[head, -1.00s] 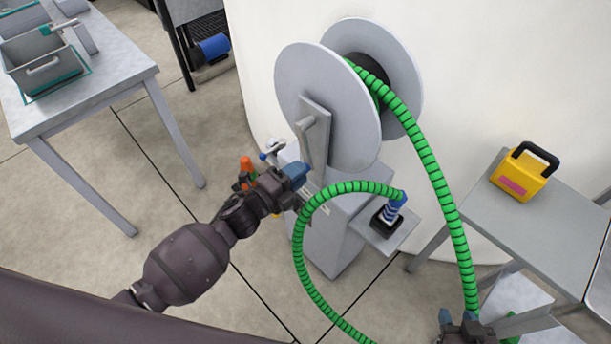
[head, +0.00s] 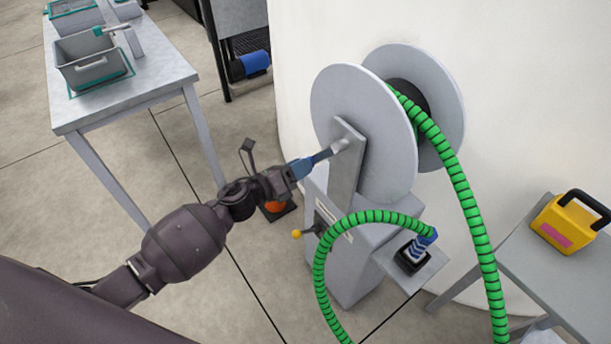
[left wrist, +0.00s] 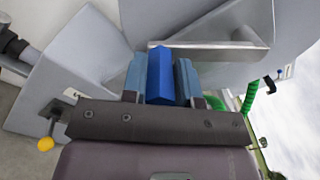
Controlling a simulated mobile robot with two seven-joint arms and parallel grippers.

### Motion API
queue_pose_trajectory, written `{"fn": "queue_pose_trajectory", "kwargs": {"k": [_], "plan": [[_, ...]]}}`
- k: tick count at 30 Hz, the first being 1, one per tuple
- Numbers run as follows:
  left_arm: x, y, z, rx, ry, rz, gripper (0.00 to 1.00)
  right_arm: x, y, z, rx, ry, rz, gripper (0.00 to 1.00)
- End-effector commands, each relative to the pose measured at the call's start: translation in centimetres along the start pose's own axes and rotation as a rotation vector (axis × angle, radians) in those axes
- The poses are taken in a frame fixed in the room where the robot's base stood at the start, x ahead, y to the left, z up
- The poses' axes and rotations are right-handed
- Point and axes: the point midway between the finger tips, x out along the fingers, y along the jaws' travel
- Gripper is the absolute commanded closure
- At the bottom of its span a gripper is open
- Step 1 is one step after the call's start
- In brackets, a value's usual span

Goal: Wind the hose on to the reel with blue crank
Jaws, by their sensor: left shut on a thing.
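The reel (head: 350,95) has two grey discs on a grey stand, with a grey crank arm (head: 346,170) on its near face. My left gripper (head: 299,168) is shut on the blue crank handle (head: 318,159). In the left wrist view, the blue handle (left wrist: 160,76) sits between both fingers. The green ribbed hose (head: 464,195) passes over the reel's core and hangs down to the right. My right gripper is out of view.
A yellow case (head: 565,225) stands on a grey table at the right. A table (head: 150,80) with grey bins is at the back left.

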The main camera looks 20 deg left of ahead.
Motion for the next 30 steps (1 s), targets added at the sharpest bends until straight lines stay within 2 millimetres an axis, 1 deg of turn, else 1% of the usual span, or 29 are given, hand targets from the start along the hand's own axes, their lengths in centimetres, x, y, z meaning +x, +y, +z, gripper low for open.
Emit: {"fn": "queue_pose_trajectory", "kwargs": {"k": [6,12,29,30], "plan": [[0.0,0.3,1.4,0.127,-0.001,0.002,1.0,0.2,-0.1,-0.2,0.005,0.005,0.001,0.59],[0.0,0.3,2.1,0.194,-0.001,0.002,1.0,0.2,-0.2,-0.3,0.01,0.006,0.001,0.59],[0.0,0.2,2.5,0.221,-0.002,0.001,1.0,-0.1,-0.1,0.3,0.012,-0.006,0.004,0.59],[0.0,0.2,2.5,0.221,-0.002,0.0,0.68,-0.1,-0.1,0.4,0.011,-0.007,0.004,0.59]]}}
